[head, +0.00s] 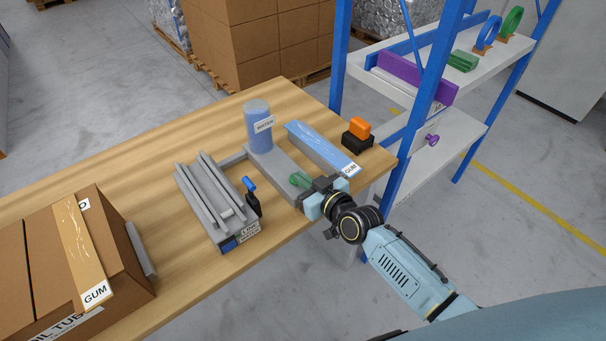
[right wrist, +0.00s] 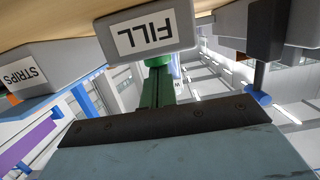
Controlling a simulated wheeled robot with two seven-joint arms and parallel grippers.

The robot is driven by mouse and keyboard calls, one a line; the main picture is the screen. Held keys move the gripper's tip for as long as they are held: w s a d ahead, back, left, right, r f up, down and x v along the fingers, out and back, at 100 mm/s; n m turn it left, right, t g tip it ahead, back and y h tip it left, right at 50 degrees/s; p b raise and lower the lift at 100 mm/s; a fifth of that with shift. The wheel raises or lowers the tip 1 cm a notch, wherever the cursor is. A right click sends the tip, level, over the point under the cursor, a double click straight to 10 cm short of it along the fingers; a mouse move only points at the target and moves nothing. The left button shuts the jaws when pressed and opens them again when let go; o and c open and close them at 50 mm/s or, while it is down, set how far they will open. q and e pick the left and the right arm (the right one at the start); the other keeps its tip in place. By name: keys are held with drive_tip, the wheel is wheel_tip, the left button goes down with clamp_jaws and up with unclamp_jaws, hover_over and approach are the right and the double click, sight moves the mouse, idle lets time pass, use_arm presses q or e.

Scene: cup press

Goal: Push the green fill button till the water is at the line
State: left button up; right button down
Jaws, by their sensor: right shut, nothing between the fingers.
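The green fill button (head: 299,180) sits at the near end of a grey base on the table. The clear cylinder labelled WATER (head: 257,128) stands at the base's far end, with blue inside up to near its top. I cannot make out a fill line on it. My right gripper (head: 314,192) is shut and empty, right beside the button. In the right wrist view, the FILL label (right wrist: 147,38) appears upside down, with green parts (right wrist: 157,90) between it and my gripper; I cannot tell whether they touch. My left gripper is not in view.
A grey slotted fixture (head: 212,205) with a blue-tipped lever (head: 249,184) stands left of the base. A blue packet labelled GUM (head: 322,148) and an orange button on a black block (head: 358,134) lie to the right. A cardboard box (head: 70,260) fills the near left. A shelf (head: 425,70) stands behind.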

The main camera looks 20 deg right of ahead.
drive_tip(key=shift+s+f, duration=0.1)
drive_tip(key=shift+f, duration=0.15)
idle(0.6)
drive_tip(key=shift+r+p, duration=0.55)
drive_tip(key=shift+p, duration=0.05)
wheel_tip(320, 180, up, 4)
drive_tip(key=p, duration=0.3)
drive_tip(key=shift+f, duration=0.25)
drive_tip(key=p+v, duration=0.1)
drive_tip(key=v, duration=0.9)
drive_tip(key=shift+f, duration=0.1)
